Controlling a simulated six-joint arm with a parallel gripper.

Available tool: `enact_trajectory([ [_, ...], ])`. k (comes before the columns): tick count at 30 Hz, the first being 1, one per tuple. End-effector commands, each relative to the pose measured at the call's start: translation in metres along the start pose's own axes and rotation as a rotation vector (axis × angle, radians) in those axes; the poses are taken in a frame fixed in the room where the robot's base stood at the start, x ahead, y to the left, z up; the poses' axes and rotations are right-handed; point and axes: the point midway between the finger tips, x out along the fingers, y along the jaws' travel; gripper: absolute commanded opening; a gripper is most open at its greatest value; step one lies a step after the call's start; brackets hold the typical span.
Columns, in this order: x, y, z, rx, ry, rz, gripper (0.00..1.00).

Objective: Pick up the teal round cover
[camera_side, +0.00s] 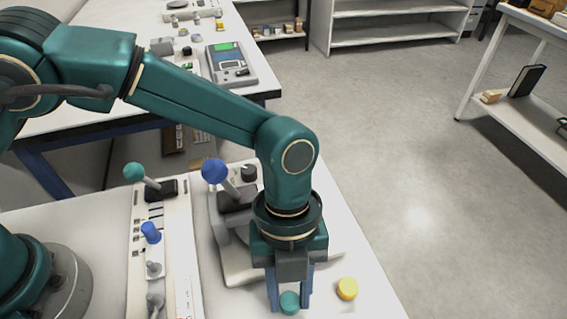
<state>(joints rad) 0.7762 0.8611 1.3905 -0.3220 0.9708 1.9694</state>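The teal round cover (289,302) is a small disc near the front edge of the white table. My gripper (290,298) points straight down over it, with one blue finger at its left and one at its right. The fingers are apart with the cover between their tips. I cannot tell whether the fingertips touch the cover. The gripper body hides the area behind it.
A yellow round cover (347,288) lies just right of my gripper. Left of it stand a control panel with a blue-knobbed lever (215,171) and a strip with a teal-knobbed lever (134,172). The open floor (420,160) is right of the table.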

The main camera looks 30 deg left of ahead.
Motion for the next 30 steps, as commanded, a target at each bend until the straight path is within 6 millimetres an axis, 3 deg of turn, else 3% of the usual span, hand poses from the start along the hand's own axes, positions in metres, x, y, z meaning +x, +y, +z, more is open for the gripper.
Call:
enact_trajectory([
  [11,-0.004,0.000,-0.001,0.000,0.000,-0.001,0.00],
  [14,-0.014,-0.001,-0.004,0.002,0.000,-0.004,0.00],
  [24,-0.077,-0.001,-0.021,0.001,-0.001,-0.006,0.00],
  [30,-0.095,-0.004,-0.025,-0.061,0.000,-0.019,0.00],
])
